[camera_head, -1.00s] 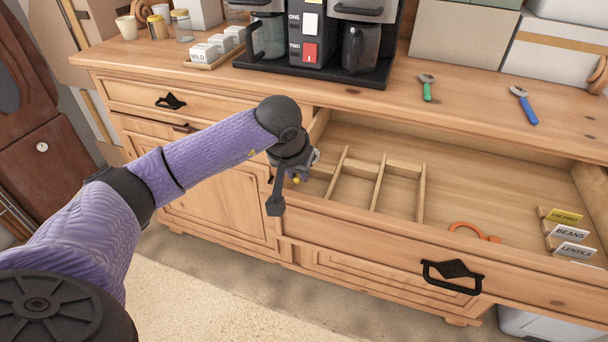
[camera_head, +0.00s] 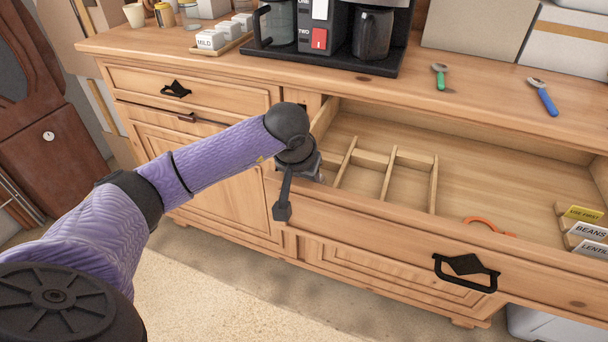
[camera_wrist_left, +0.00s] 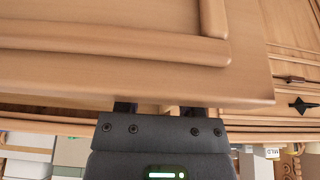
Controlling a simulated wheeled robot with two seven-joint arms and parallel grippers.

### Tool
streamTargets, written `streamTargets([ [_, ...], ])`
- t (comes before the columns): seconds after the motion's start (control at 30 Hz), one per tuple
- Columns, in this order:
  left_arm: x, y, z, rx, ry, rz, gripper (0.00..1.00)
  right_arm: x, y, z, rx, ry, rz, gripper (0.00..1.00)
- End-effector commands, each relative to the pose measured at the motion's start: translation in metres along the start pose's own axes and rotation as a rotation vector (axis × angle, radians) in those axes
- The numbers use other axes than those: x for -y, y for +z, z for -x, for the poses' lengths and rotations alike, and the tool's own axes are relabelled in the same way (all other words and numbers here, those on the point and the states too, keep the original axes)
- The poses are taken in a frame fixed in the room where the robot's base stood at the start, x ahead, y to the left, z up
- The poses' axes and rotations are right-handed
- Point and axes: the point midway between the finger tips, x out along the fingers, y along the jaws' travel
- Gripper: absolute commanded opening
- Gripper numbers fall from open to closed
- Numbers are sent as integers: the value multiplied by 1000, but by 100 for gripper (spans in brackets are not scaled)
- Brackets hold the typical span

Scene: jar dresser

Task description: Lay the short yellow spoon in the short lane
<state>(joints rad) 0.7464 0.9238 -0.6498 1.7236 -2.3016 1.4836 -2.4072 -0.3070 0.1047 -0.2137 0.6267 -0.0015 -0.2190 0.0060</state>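The open drawer (camera_head: 505,190) holds thin wooden dividers (camera_head: 388,173) that form narrow lanes at its left end. My left gripper (camera_head: 307,173) is low at the drawer's front left corner, over that lane. In the left wrist view its two fingers (camera_wrist_left: 158,108) stand apart, with their tips hidden behind the drawer's front panel (camera_wrist_left: 130,75). The short yellow spoon cannot be made out now; the gripper and drawer front hide that spot. My right gripper is out of view.
Green-handled (camera_head: 440,77) and blue-handled (camera_head: 543,96) spoons lie on the dresser top. An orange curved item (camera_head: 487,226) and label cards (camera_head: 585,215) are in the drawer. A coffee maker (camera_head: 335,50) stands behind. The drawer's middle is clear.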

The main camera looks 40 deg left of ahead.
Motion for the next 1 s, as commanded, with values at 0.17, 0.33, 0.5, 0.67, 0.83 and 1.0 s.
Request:
streamTargets([
  [0.17,0,0,0,0,0,0,63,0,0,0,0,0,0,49],
  [0.33,0,-1,6,-2,-1,-1,63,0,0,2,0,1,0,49],
  [0.5,1,-3,48,-6,-1,-1,63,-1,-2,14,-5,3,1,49],
  [0.67,0,-2,84,-5,-1,-1,63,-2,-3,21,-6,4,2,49],
  [0.83,0,0,99,-1,0,0,63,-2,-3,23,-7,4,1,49],
  [1.0,0,0,99,1,0,0,63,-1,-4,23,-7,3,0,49],
])
